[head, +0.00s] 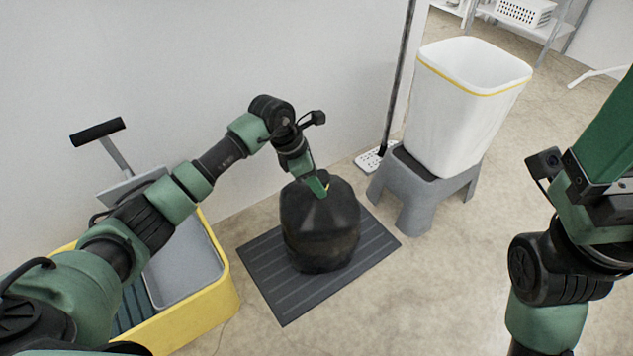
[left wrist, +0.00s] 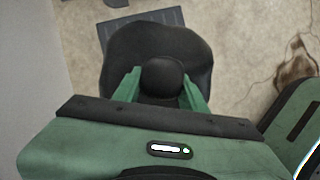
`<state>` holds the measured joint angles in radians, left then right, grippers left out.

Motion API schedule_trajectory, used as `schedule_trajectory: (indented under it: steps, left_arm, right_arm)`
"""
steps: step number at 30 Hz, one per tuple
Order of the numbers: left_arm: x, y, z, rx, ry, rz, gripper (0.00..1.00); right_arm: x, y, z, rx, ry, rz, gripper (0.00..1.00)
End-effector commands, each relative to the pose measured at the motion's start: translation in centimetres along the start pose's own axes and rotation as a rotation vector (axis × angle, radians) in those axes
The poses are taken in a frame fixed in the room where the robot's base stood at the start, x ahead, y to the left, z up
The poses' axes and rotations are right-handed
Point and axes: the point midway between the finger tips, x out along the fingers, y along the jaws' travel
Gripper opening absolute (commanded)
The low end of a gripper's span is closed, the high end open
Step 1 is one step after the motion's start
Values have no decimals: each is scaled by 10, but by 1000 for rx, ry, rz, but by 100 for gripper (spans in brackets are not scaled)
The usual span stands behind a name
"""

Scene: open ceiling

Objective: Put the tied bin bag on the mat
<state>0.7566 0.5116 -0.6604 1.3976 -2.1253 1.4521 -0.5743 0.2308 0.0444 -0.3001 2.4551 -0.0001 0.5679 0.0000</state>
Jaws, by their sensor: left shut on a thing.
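The tied bin bag (head: 320,228) is black and full, upright over the dark grey ribbed mat (head: 275,290). My left gripper (head: 322,190) is shut on the knot at its top. In the left wrist view the knot (left wrist: 161,77) sits between the green fingers, with the bag (left wrist: 195,48) spreading out below. Part of the mat (left wrist: 140,22) shows beyond the bag there. I cannot tell for sure whether the bag's bottom touches the mat. My right arm is at the right edge of the head view; its fingertips are out of sight.
A white bin (head: 465,110) with a yellow band stands on a grey stool (head: 425,190) right of the mat. A yellow mop bucket (head: 215,305) stands left of the mat. A wall runs behind. Open floor lies right of the mat.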

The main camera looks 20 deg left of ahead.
Motion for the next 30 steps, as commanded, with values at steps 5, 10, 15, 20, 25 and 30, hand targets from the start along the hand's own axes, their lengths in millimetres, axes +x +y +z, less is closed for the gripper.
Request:
schedule_trajectory:
  steps: [5,10,15,20,25,30]
  left_arm:
    - [-1,1,2,1,-6,3,0]
    - [2,0,0,0,0,0,63]
    - [2,0,-1,0,0,-1,63]
    - [-1,0,1,0,0,0,63]
    - [-26,1,1,0,1,3,63]
    - [-64,1,2,1,1,3,63]
  right_arm:
    - [0,0,0,0,0,0,100]
    - [0,0,0,0,1,-1,100]
    - [0,0,0,0,1,-1,100]
    - [2,0,0,0,2,-1,100]
    - [-2,2,5,4,-33,13,100]
    - [-10,5,10,11,-87,32,100]
